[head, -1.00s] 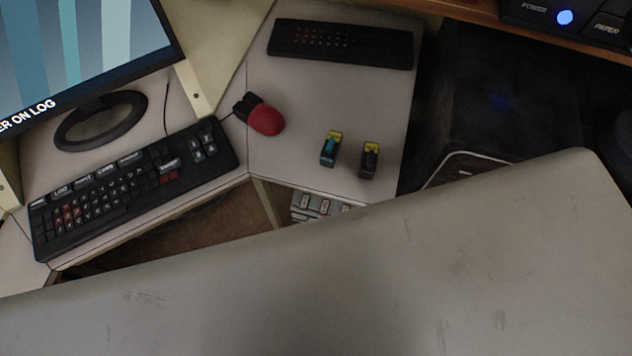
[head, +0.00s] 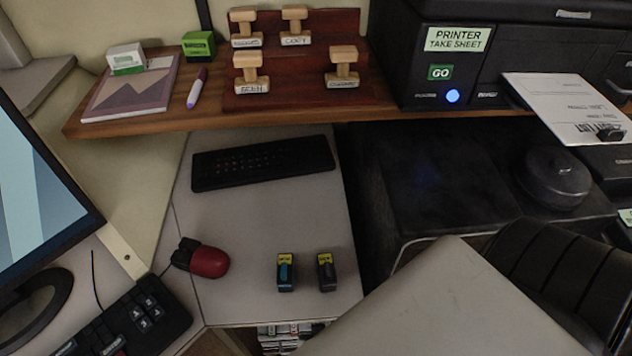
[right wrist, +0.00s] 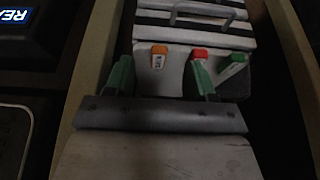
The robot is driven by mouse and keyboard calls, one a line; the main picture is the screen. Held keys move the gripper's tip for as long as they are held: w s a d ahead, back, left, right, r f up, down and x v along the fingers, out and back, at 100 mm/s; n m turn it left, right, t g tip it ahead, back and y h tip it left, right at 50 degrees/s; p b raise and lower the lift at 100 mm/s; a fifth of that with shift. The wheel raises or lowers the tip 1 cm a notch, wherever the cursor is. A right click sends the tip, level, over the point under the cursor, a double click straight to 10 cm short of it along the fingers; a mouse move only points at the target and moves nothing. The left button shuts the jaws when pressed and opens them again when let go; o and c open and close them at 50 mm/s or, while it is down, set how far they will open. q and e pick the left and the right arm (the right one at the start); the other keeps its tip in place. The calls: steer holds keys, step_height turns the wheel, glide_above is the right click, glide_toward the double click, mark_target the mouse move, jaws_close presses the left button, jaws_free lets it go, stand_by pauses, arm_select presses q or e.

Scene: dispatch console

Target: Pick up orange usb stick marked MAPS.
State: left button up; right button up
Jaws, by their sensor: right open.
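In the right wrist view an orange usb stick (right wrist: 159,53) with a white label stands ahead of my right gripper (right wrist: 160,70). The label's small print cannot be read surely. The gripper is open, its two green fingers to the left and right of the stick's line, with nothing held. The right finger overlaps the red stick (right wrist: 199,54) in the picture; whether they touch cannot be told. Neither gripper shows in the head view.
A green stick (right wrist: 234,64) leans right of the red one, and a striped holder (right wrist: 195,27) lies behind. In the head view, two yellow-topped items (head: 285,272) stand on the desk beside a red mouse (head: 208,262). A shelf (head: 150,121) holds stamps.

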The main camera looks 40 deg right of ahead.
steer(key=x, duration=0.2)
steer(key=w+b+x, duration=0.1)
steer(key=x, duration=0.2)
steer(key=shift+d, duration=0.25)
steer(key=c, duration=1)
steer(key=shift+r, duration=0.1)
